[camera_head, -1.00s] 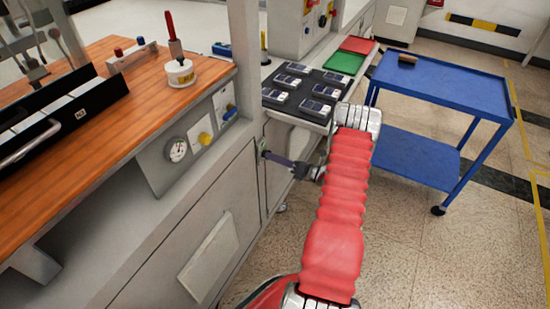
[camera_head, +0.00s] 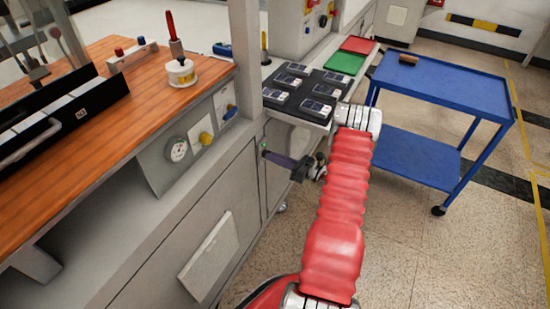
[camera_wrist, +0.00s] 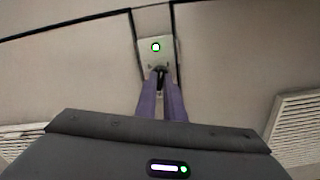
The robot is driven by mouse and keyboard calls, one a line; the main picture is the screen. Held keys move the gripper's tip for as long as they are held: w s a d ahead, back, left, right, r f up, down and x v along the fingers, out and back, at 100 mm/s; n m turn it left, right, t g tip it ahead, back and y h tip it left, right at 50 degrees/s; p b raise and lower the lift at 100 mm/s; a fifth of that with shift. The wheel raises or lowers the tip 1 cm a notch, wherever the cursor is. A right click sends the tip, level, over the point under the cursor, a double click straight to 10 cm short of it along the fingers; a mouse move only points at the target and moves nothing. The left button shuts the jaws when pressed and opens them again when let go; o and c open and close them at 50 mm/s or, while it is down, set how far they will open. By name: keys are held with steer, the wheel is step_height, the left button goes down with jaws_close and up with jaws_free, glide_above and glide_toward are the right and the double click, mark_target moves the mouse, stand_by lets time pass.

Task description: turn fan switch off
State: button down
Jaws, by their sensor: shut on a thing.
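The fan switch is a small pale plate (camera_wrist: 146,56) with a lit green light, on the grey cabinet front. A dark lever projects below the light, between my fingertips. My gripper (camera_wrist: 161,76) has two long purple fingers, shut on the lever at the plate. In the head view my gripper (camera_head: 266,154) reaches the cabinet side from the right, below the counter. The switch plate (camera_head: 262,146) is small there, and the fingers partly cover the lever. The lever's exact angle is hard to tell.
A dark tray (camera_head: 302,83) of several devices lies on the counter above my gripper. A blue cart (camera_head: 440,90) stands to the right of my arm. A vented panel (camera_wrist: 300,130) is at the right of the wrist view. Floor is clear in front of the cart.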

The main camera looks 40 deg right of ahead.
steer(key=n, duration=1.2)
steer(key=shift+d+f, duration=0.15)
steer(key=shift+s, duration=0.1)
stand_by(0.3)
steer(key=c, duration=1.9)
jaws_free()
steer(key=shift+o, duration=0.2)
steer(key=v, duration=1.3)
steer(key=shift+s, duration=0.35)
